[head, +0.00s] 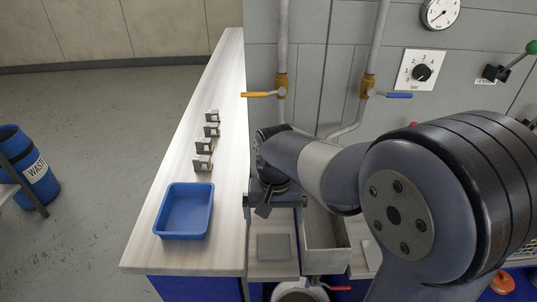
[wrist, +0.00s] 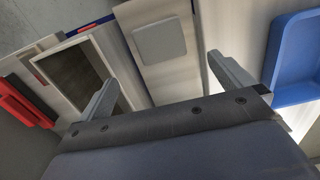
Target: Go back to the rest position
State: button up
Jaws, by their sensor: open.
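My gripper (head: 275,203) hangs at the end of my arm above the bench, just right of the blue tray (head: 184,211) in the head view. In the wrist view its two fingers stand wide apart, with nothing between the fingertips (wrist: 163,80). The gripper is open and empty. Below it lies a grey square plate (head: 273,247), which also shows in the wrist view (wrist: 159,40). The blue tray looks empty and also shows at the right of the wrist view (wrist: 296,62).
Several small dark-and-light blocks (head: 203,154) stand in a row on the pale bench (head: 225,90). A grey open bin (head: 326,263) is right of the plate. Yellow (head: 260,94) and blue (head: 396,95) valve handles stick out from the wall. A blue waste barrel (head: 38,178) stands left.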

aim_at(274, 244)
jog(key=shift+f, duration=5.1)
jog(key=shift+f, duration=0.1)
